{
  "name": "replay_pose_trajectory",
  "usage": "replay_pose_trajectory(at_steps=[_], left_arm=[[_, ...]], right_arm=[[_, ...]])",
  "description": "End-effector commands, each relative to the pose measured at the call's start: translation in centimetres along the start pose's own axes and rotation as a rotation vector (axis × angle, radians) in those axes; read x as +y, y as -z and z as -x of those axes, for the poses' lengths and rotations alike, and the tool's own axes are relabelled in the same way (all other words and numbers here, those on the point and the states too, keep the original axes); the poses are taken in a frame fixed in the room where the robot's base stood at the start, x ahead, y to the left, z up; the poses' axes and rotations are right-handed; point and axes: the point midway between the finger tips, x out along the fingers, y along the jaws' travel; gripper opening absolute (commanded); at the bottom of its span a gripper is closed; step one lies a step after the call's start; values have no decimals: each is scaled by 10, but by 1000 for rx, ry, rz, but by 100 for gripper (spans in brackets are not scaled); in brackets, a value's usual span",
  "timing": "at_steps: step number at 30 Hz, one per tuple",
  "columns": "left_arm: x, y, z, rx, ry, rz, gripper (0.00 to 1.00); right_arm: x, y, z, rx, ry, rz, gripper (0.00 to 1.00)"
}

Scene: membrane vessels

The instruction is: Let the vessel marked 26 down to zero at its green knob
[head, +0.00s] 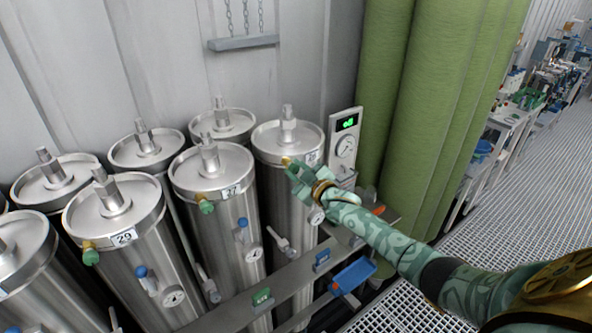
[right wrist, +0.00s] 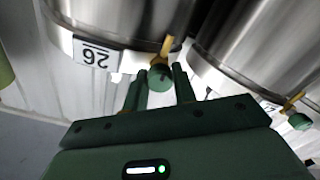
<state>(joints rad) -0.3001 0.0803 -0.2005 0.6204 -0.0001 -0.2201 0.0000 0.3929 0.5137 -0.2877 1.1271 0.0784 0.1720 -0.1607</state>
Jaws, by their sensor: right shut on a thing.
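The vessel marked 26 (head: 286,205) is the steel cylinder at the right end of the row in the head view. Its label (right wrist: 97,52) reads upside down in the right wrist view. Its green knob (right wrist: 160,77) sits on a brass stem below the vessel's rim. My right gripper (head: 290,165) reaches in from the right at the rim. In the right wrist view its two fingers stand on either side of the knob, shut on it. In the head view the gripper covers the knob. My left gripper is not in view.
Vessels marked 37 (head: 231,191) and 29 (head: 123,237) stand to the left with their own green knobs. A panel (head: 346,122) with a lit green display and a dial stands behind right. A metal rail (head: 290,280) with coloured tags crosses in front. Green columns (head: 420,90) rise at the right.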

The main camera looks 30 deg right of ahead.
Motion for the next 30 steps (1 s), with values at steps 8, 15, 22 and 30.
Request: replay_pose_trajectory(at_steps=[8,15,22,30], left_arm=[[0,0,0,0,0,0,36],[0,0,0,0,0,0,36],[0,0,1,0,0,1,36],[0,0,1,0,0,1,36]], right_arm=[[-2,-2,1,-5,2,-1,43],[-1,-1,0,-3,1,0,49],[-2,-2,15,-3,3,0,49],[-2,-3,83,-5,5,1,49]])
